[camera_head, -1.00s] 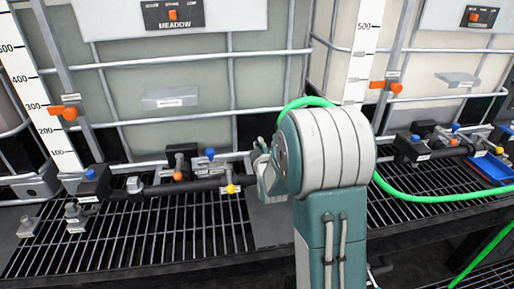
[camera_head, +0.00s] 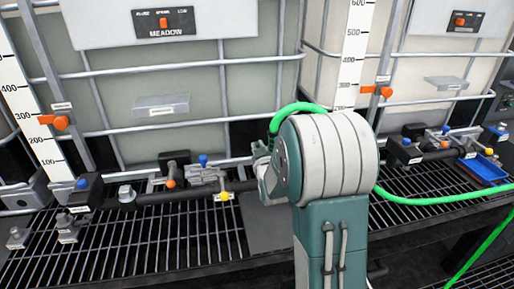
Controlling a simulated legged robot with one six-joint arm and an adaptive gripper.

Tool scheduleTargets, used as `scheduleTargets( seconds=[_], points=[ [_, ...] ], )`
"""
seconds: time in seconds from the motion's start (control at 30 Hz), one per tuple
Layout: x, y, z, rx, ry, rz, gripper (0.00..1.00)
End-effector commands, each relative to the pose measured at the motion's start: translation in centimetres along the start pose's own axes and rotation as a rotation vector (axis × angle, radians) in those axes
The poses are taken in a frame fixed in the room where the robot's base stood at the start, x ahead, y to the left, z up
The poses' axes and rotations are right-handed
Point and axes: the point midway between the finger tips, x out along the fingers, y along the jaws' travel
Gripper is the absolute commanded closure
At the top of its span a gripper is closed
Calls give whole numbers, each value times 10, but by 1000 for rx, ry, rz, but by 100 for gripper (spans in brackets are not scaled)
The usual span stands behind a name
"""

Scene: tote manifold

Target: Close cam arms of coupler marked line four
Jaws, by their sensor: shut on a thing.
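My gripper (camera_head: 264,168) is partly hidden behind my own arm's rounded link, at the right end of the black manifold pipe. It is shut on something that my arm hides. A green hose (camera_head: 300,107) arches over my arm and drops close beside the gripper. Its lower end and any coupler there are hidden, so I cannot read a line four mark or see how its cam arms stand. The manifold (camera_head: 155,198) runs left from the gripper, with blue, orange and yellow valve knobs.
A large caged tote labelled MEADOW (camera_head: 255,90) stands behind the manifold. Another tote and manifold stand at the right, with a blue tray (camera_head: 482,168). Metal grating (camera_head: 150,240) covers the shelf. The green hose crosses the right side.

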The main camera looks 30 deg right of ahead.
Motion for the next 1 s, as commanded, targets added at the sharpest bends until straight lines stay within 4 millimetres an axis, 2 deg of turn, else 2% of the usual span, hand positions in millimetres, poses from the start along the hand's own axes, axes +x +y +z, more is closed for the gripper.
scheduleTargets(
  seconds=[0.03,0.33,0.37,0.4,0.43,0.83,1.0],
  points=[
    [-2,-2,7,4,-19,-5,100],
    [-2,-2,7,4,-19,-5,100],
    [-2,-2,7,4,-19,-5,78],
    [-2,-2,7,4,-19,-5,60],
    [-2,-2,7,4,-17,-4,50],
    [-3,-1,2,2,-7,-2,50],
    [-26,0,2,2,-7,-2,50]
  ],
)
